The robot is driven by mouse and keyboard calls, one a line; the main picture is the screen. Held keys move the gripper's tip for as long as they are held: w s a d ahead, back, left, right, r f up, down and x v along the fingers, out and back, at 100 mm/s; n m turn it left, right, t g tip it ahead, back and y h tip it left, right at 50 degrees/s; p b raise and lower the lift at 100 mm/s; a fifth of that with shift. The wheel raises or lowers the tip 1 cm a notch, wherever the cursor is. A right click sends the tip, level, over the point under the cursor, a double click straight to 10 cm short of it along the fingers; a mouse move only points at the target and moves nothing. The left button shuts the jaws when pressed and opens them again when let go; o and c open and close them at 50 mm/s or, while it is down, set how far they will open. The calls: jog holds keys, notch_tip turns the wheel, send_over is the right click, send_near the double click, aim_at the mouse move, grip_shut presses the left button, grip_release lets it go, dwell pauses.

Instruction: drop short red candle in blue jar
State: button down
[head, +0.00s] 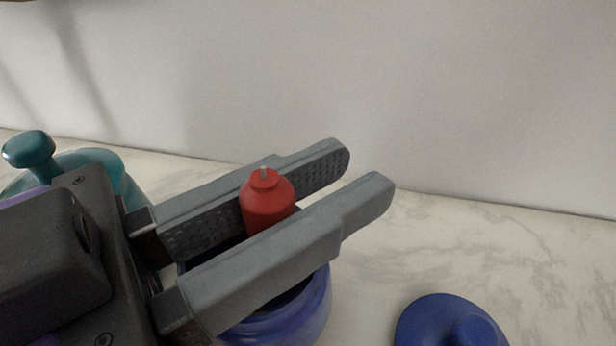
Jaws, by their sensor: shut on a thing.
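The short red candle (267,204) is upright between the two grey fingers of my gripper (346,184), which is shut on it. Its top and pale wick show above the fingers; its lower part is hidden behind the near finger. The blue jar (285,325) stands right below the gripper, its open mouth partly covered by the fingers. The candle appears over the jar's mouth; I cannot tell how far its bottom is above or inside the rim.
A blue lid (449,325) with a knob lies on the marble surface (520,255) at the lower right. A teal lidded jar (95,165) stands at the left, partly behind my gripper. A plain pale wall (430,90) rises at the back.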

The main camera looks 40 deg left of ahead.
jog(key=c, duration=1.3)
grip_release()
jog(key=shift+o, duration=0.2)
jog(key=o, duration=0.5)
jog(key=shift+r, duration=0.15)
notch_tip(320, 180, up, 8)
jog(key=p, duration=0.5)
jog(key=shift+p, duration=0.3)
